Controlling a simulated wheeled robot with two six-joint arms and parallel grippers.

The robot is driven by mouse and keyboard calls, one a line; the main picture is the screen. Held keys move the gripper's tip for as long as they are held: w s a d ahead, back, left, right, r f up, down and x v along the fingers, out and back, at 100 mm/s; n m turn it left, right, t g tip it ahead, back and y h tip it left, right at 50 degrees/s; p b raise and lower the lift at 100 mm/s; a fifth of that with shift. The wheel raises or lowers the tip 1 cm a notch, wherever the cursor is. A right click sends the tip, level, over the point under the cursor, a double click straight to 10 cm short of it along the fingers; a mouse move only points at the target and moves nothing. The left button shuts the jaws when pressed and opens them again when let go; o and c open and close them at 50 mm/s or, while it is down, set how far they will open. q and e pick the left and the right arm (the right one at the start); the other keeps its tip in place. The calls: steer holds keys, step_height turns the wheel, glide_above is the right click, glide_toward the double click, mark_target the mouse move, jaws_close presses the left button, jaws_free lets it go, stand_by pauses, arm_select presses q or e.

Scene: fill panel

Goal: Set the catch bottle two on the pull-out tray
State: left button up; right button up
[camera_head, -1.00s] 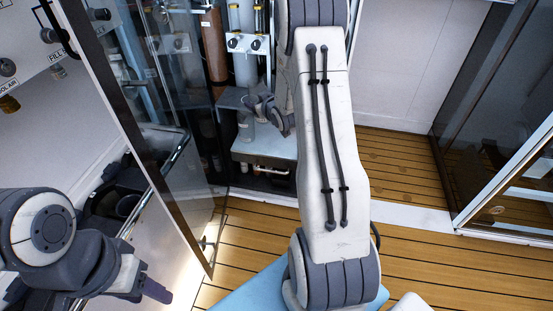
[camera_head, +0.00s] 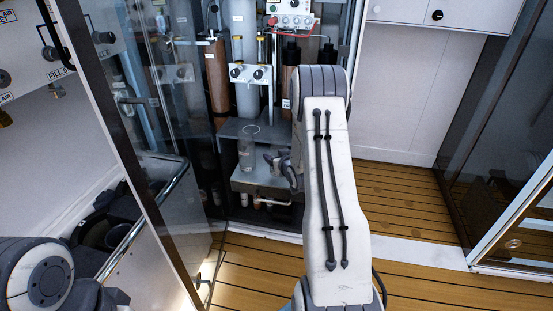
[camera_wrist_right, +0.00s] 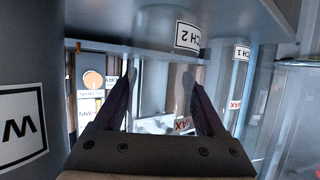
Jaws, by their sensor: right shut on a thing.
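My right gripper (camera_head: 276,160) is in front of the panel in the head view, low by the pull-out tray (camera_head: 258,183). In the right wrist view its two dark fingers (camera_wrist_right: 165,105) are shut on a clear bottle, the catch bottle two (camera_wrist_right: 156,88); a red MAX label shows between the fingers. The held bottle is mostly hidden by the gripper in the head view, so I cannot tell whether it touches the tray. Another clear bottle (camera_head: 246,153) stands upright just left of the gripper. My left gripper is outside the head view.
A grey shelf (camera_head: 232,128) lies above the tray. Tall cylinders (camera_head: 245,95) stand behind. A glass door (camera_head: 150,120) is on the left; wooden floor is open at right.

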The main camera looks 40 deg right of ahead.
steer(key=shift+f, duration=0.15)
steer(key=shift+f, duration=0.15)
steer(key=o, duration=1.3)
